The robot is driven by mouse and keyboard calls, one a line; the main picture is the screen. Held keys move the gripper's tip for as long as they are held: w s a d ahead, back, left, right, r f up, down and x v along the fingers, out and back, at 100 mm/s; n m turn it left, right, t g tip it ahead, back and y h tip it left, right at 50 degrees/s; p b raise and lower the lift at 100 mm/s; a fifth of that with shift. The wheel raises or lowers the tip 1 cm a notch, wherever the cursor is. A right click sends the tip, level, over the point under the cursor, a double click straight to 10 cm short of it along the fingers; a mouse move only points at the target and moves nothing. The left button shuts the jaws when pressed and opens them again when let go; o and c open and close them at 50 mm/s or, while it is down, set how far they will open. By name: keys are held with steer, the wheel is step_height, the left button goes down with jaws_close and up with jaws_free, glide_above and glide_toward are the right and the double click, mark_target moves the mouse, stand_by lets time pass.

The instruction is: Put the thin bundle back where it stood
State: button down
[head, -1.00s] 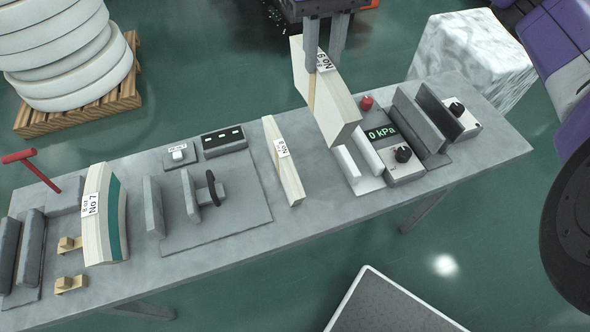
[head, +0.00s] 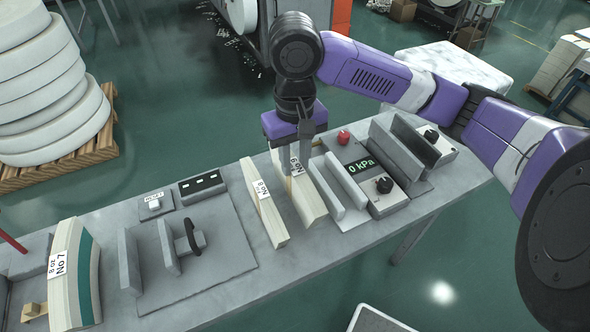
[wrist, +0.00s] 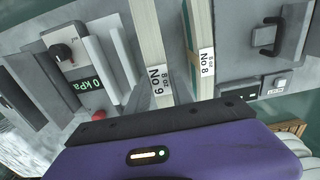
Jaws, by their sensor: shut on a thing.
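My gripper (head: 295,158) points down at the bench and is shut on the upper end of a pale bundle (head: 308,203) labelled No 9. The bundle stands upright on edge between the No 8 bundle (head: 266,215) and the pale plates of the gauge unit. Whether its bottom touches the bench is unclear. In the wrist view the No 9 bundle (wrist: 150,45) and the No 8 bundle (wrist: 200,35) run side by side with a narrow gap.
The gauge unit (head: 384,185), reading 0 kPa, is close on the right, with a red button (head: 343,137) behind it. A clamp fixture (head: 190,240) and the wide No 7 bundle (head: 75,275) are to the left on the grey bench (head: 250,287).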

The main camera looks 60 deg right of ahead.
mark_target(295, 167)
steer(key=shift+f, duration=1.65)
steer(key=c, duration=1.1)
jaws_free()
